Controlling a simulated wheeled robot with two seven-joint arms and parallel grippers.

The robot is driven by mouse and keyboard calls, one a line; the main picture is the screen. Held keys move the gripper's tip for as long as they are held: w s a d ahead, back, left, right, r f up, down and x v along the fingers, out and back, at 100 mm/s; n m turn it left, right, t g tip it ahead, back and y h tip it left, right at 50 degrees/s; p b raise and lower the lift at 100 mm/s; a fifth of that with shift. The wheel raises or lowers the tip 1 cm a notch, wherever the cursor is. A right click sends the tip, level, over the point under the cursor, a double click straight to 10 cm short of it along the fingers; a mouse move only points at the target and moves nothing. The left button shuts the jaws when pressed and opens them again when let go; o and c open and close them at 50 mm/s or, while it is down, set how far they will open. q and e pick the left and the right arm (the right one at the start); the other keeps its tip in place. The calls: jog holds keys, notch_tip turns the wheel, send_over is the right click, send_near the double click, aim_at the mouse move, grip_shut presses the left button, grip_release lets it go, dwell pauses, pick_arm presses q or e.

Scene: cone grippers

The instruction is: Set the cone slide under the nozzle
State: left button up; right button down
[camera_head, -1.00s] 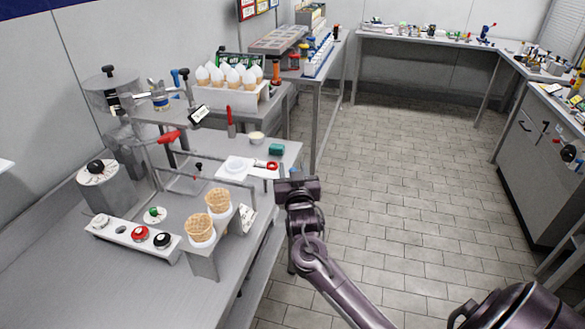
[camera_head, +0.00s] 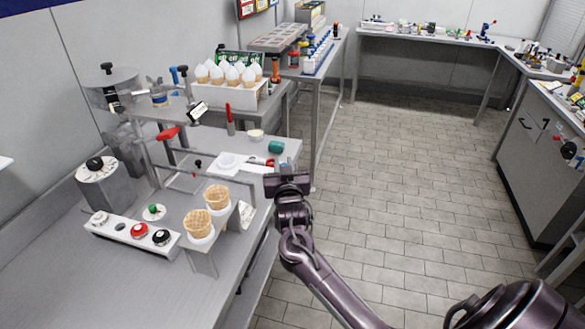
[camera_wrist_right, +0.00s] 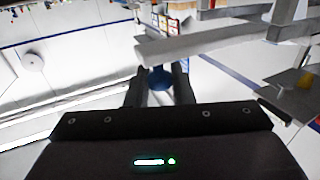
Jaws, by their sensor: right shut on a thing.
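My right gripper (camera_head: 288,183) is at the right end of the near bench, beside a pale plate with a round white holder (camera_head: 228,161), which looks like the cone slide. In the right wrist view, a small blue knob (camera_wrist_right: 160,78) sits between my gripper's fingers, which are shut on it. How the knob joins the slide is hidden. A metal frame with a red lever (camera_head: 168,133) stands left of the holder. I cannot make out the nozzle clearly. My left gripper is not in view.
Two waffle cones (camera_head: 198,223) stand in a bent metal holder at the front. A button panel (camera_head: 130,233) lies left of them. The tiled floor (camera_head: 400,180) is clear.

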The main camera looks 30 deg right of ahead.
aim_at(250, 167)
jog(key=w+a+b, duration=0.1)
jog(key=w+a, duration=0.2)
jog(key=w+a+b, duration=0.1)
jog(key=w+a, duration=0.2)
jog(key=w, duration=0.1)
jog(key=shift+f, duration=0.1)
jog(key=shift+w+a, duration=0.25)
jog(key=shift+w, duration=0.05)
jog(key=c, duration=1.3)
grip_release()
notch_tip(250, 167, up, 20)
jog(key=b, duration=0.2)
jog(key=shift+o, duration=0.2)
